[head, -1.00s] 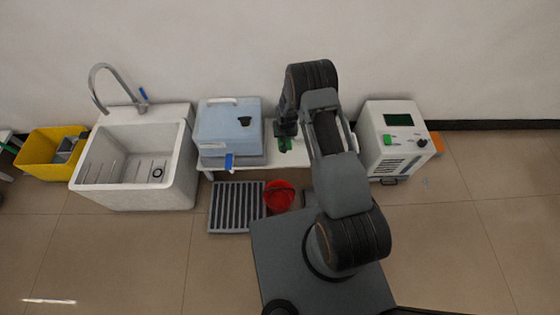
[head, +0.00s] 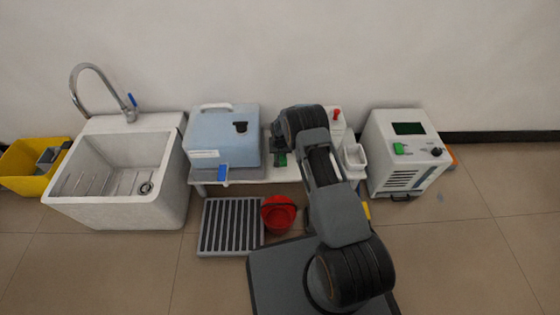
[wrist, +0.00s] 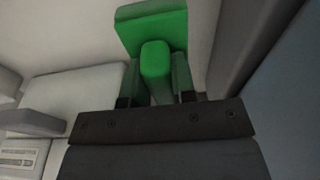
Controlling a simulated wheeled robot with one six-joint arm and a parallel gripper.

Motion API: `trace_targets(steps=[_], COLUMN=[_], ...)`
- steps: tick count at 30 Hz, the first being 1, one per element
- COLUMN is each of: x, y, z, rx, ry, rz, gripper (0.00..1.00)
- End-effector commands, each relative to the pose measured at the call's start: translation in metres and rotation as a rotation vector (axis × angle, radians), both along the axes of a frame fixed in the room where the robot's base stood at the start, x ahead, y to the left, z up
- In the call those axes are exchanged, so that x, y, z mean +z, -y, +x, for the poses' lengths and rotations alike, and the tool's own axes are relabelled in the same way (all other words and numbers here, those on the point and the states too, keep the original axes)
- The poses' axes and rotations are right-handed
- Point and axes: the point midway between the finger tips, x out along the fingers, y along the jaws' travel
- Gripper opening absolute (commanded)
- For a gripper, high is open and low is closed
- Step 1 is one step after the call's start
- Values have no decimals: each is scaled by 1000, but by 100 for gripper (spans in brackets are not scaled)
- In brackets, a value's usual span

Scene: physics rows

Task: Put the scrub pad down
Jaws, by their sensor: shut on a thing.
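The green scrub pad (wrist: 178,20) shows in the wrist view as a flat block with an upright handle. My gripper (wrist: 157,82) is shut on that handle, with one dark finger on each side. In the head view a small green part of the pad (head: 280,161) shows below my wrist, over the white table (head: 262,178) beside the blue tank. My arm hides much of it there. I cannot tell whether the pad touches the tabletop.
A blue tank (head: 223,134) with a blue tap stands left of my gripper. A white cup (head: 354,158) and a red-topped bottle (head: 337,118) stand right of my arm. A red bucket (head: 279,216) and a grey grate (head: 230,228) lie in front. A white machine (head: 405,160) stands right.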

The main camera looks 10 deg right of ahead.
Motion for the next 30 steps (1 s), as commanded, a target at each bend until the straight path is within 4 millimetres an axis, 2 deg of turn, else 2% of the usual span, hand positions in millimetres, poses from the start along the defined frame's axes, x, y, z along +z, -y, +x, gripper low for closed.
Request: trace_targets(steps=[5,12,25,26,30], x=[-11,-40,-44,-42,-42], y=[0,0,0,0,0], z=[0,-1,0,0,0], rx=[0,0,0,0,0], ry=[-1,-1,0,0,-1], rz=[0,0,0,0,0], gripper=[0,0,0,28,41])
